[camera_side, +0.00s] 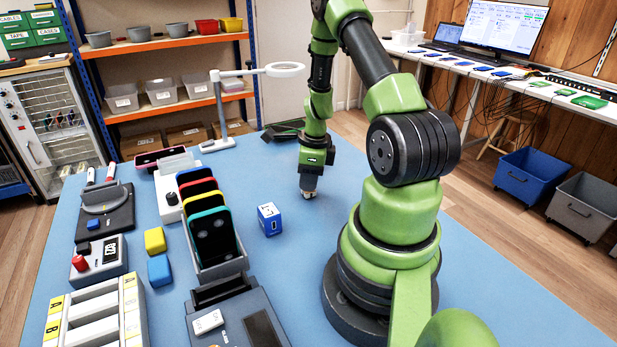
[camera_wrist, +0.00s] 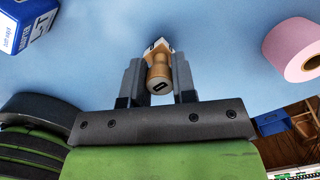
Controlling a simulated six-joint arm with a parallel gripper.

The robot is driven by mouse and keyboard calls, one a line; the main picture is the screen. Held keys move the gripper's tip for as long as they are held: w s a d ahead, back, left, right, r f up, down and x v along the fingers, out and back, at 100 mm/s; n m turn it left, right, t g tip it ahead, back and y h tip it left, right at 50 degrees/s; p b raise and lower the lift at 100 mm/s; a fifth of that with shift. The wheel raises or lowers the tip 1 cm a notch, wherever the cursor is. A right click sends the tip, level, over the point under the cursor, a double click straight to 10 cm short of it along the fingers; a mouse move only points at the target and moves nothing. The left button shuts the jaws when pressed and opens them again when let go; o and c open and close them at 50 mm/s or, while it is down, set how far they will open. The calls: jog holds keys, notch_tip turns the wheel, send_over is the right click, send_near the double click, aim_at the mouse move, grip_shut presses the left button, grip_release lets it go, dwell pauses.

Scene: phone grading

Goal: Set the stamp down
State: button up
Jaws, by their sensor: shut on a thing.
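My gripper (camera_side: 309,190) points down over the blue table, to the right of the rack of phones. In the wrist view my gripper (camera_wrist: 158,85) is shut on the stamp (camera_wrist: 159,72), a small tan piece with a pale part at its far end and a dark slot in its near round end. In the side view the stamp (camera_side: 308,194) shows as a small pale and dark piece under the fingers, at or just above the table. I cannot tell whether it touches.
A pink roll (camera_wrist: 293,50) is at the wrist view's right. A phone rack (camera_side: 222,268) stands further left. The blue table (camera_side: 283,175) is bare around the stamp.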

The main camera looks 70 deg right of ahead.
jog(key=shift+f, duration=0.2)
jog(key=o, duration=0.9)
jog(key=shift+r, duration=0.1)
